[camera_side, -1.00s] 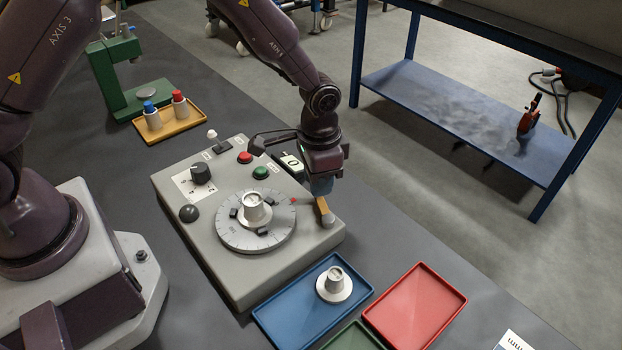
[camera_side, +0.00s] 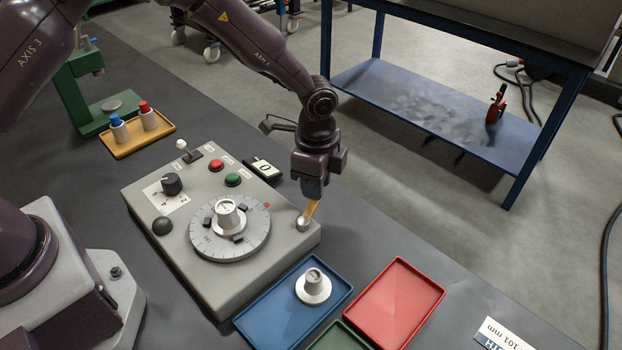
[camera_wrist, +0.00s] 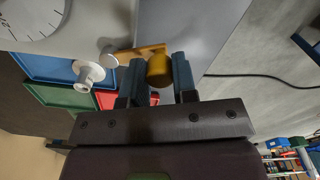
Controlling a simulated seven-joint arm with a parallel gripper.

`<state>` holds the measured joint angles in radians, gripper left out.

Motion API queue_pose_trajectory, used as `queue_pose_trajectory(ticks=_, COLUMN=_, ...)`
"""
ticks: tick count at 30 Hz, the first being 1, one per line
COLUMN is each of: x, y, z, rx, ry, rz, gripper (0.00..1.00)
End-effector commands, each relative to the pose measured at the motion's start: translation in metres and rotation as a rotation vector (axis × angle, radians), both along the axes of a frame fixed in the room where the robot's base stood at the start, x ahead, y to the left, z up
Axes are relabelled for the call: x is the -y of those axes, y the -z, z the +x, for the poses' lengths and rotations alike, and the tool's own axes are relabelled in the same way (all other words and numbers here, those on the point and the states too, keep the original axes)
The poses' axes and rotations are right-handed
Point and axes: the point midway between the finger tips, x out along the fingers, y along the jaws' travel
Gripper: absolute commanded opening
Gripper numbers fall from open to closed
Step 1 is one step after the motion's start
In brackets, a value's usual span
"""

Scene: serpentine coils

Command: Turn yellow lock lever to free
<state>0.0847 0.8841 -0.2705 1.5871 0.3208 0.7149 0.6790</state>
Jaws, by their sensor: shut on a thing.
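The yellow lock lever (camera_side: 311,209) sits at the right corner of the grey console, turning on a round grey pivot (camera_side: 302,224). It points from the pivot up and to the right, past the console's edge. My gripper (camera_side: 314,197) is above the lever's outer end and shut on it. In the wrist view, the lever's rounded yellow knob (camera_wrist: 159,69) sits between the two fingers of my gripper (camera_wrist: 160,72). The lever's flat bar (camera_wrist: 138,51) runs left from there to the pivot (camera_wrist: 109,58).
The console carries a graduated dial (camera_side: 253,243) with a white knobbed part, a black selector knob (camera_side: 172,184), and red (camera_side: 216,165) and green (camera_side: 233,180) buttons. A blue tray (camera_side: 262,327) holding another white part and a red tray (camera_side: 395,303) lie in front.

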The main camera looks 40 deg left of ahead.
Motion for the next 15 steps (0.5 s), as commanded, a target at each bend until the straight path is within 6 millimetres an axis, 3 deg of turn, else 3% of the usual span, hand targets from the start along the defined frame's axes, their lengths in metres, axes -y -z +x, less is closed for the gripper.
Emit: queue_pose_trajectory(ticks=15, x=0.0033, y=-0.0013, z=0.0019, rx=0.003, ry=0.058, rz=0.000, gripper=0.00)
